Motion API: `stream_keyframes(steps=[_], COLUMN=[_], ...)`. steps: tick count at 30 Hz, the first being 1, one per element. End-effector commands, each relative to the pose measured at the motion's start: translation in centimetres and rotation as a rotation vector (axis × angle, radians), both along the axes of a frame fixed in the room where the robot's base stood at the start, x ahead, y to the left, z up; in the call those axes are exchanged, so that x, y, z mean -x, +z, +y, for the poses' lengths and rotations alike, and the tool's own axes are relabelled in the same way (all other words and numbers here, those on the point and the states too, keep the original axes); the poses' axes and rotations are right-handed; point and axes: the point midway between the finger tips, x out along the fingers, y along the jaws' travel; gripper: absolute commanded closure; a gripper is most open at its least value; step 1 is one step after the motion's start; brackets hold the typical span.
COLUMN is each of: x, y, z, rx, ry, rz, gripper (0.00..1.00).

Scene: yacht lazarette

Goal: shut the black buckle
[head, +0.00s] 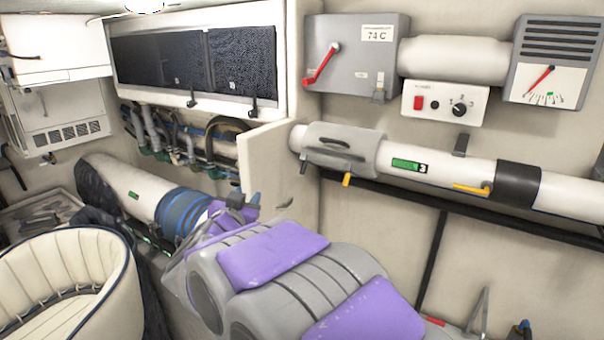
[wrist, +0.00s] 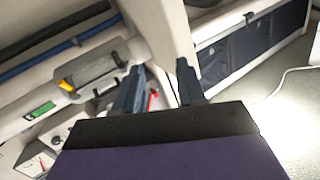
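No part is plainly labelled as the black buckle. Two small black catches hang at the lower edge of the white cabinet with dark panels, a left one (head: 191,100) and a right one (head: 252,106). A black tab (head: 461,145) also stands above the white pipe. I cannot tell which is the buckle, or whether any is open. My gripper (head: 246,199) is in front of the wall panel, below the cabinet. In the wrist view my gripper (wrist: 161,84) has its two dark blue fingers apart, with nothing between them.
The white pipe (head: 448,174) with a grey clamp (head: 340,150) and yellow levers runs along the right wall. Above it are a grey box with a red lever (head: 320,67) and a gauge (head: 545,85). A cream padded seat (head: 65,275) stands at lower left. Hoses (head: 180,140) run under the cabinet.

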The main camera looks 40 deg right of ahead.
Motion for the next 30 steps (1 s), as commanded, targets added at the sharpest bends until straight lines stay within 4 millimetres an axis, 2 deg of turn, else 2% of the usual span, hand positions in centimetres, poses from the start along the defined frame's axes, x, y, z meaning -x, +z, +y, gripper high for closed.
stream_keyframes(steps=[3, 6, 12, 20, 30], x=[1.4, 2.6, 3.2, 1.4, -2.0], y=[-0.3, -0.2, -0.3, -0.4, -0.5], z=[-2.9, -4.3, -5.6, -8.5, -14.0], rx=[0.055, 0.086, 0.106, 0.105, 0.106], ry=[-0.164, -0.253, -0.311, -0.312, -0.311], rz=[-0.009, -0.010, -0.006, -0.007, -0.006], gripper=[0.60, 0.60, 0.60, 0.60, 0.60])
